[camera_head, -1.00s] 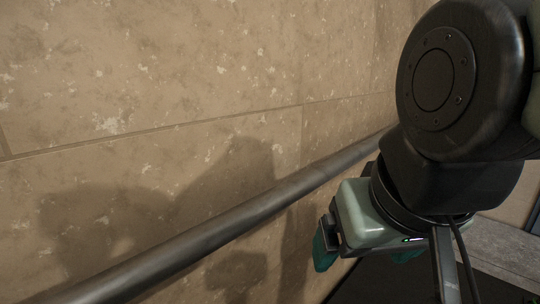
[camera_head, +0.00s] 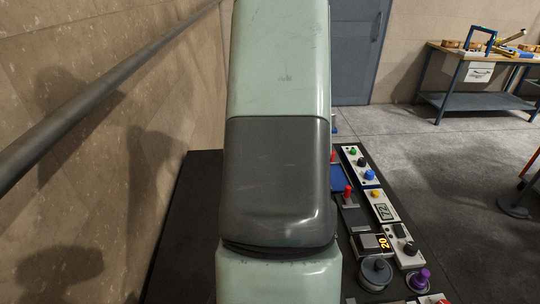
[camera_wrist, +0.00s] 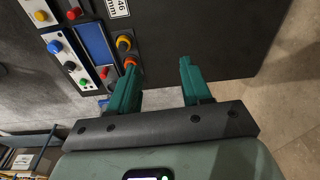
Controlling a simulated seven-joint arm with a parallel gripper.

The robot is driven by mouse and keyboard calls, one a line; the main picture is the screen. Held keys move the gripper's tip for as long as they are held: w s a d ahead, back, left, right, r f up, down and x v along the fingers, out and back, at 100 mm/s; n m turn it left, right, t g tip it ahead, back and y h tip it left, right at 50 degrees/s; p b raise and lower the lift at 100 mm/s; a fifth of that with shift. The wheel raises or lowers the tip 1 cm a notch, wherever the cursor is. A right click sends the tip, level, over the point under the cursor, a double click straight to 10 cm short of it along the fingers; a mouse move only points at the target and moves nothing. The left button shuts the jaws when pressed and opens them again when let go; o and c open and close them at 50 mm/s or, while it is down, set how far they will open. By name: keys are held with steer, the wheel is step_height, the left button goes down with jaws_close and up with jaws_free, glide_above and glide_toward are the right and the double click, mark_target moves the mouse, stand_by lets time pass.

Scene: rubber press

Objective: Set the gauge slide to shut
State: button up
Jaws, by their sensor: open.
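I cannot tell for sure which control is the gauge slide. In the head view, a red-topped lever (camera_head: 348,191) stands on a dark plate, beside a white unit with a display reading 72 (camera_head: 382,211). In the wrist view, a white label with "46" and "mm" (camera_wrist: 118,7) lies on the dark panel, near a yellow-orange knob (camera_wrist: 124,42). My gripper (camera_wrist: 157,68) is open, its two teal fingers apart with nothing between them. Its left finger appears close to the orange knobs; whether it touches is unclear. In the head view my arm hides the gripper and part of the panel.
The dark panel table (camera_head: 186,225) has bare room at left. Several controls crowd its right side, including a yellow-lit display (camera_head: 382,242), a grey round knob (camera_head: 376,271) and a purple knob (camera_head: 420,278). A wall rail (camera_head: 100,88) runs along the left. A workbench (camera_head: 468,100) stands far back right.

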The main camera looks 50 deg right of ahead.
steer(key=s+d+f+m, duration=0.2)
steer(key=s+d+f, duration=0.7)
steer(key=m+g, duration=0.1)
glide_toward(349, 187)
steer(key=shift+y, duration=0.3)
steer(key=f, duration=1)
steer(key=shift+w+d, duration=0.2)
steer(key=shift+d, duration=0.05)
steer(key=shift+f, duration=0.45)
jaws_close()
